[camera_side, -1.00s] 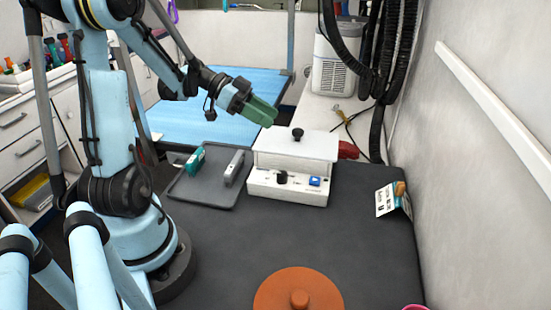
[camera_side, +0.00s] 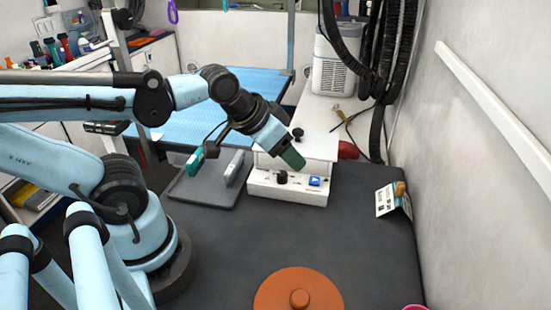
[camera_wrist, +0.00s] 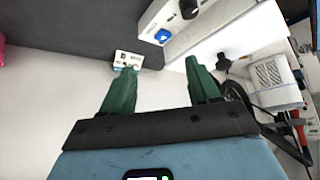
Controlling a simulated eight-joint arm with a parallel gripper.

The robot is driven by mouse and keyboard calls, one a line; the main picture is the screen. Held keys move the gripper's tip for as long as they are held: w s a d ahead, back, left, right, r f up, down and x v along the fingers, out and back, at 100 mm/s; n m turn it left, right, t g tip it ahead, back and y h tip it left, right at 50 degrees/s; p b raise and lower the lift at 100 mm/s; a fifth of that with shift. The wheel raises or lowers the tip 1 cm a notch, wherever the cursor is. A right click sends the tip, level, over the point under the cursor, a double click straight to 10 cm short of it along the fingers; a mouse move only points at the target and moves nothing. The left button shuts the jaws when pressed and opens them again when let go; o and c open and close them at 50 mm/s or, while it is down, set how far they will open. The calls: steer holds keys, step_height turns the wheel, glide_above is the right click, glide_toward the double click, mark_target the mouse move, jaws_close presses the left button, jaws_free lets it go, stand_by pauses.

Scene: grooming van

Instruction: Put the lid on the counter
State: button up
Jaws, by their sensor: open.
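A white box (camera_side: 262,183) with a dial and a blue switch stands on the dark grey counter (camera_side: 230,245). Its white lid (camera_side: 318,146) with a black knob (camera_side: 297,134) sits on top; my gripper hides part of it in the side view. The lid also shows at the upper right of the wrist view (camera_wrist: 232,32). My gripper (camera_side: 293,158) has green fingers and appears in front of the lid, pointing down to the right. In the wrist view the fingers (camera_wrist: 161,68) are apart with nothing between them. Whether they touch the lid is unclear.
A round orange lid-like piece with a knob (camera_side: 285,290) lies at the counter's front. A grey tray (camera_side: 205,201) with clippers is left of the box. A card (camera_side: 386,202) stands at the right, near the wall. The middle of the counter is clear.

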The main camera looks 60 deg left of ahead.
stand_by(0.4)
steer(key=w+a+r+g, duration=0.4)
steer(key=w+a+r, duration=0.1)
steer(key=w+r, duration=0.1)
steer(key=g, duration=0.3)
glide_above(298, 130)
steer(key=f, duration=0.3)
steer(key=shift+s+a+f, duration=0.1)
steer(key=shift+a+f, duration=0.2)
steer(key=shift+f, duration=0.1)
steer(key=shift+d+f, duration=0.15)
steer(key=shift+f, duration=1.2)
steer(key=shift+d+f, duration=0.1)
steer(key=shift+f, duration=1.25)
jaws_close()
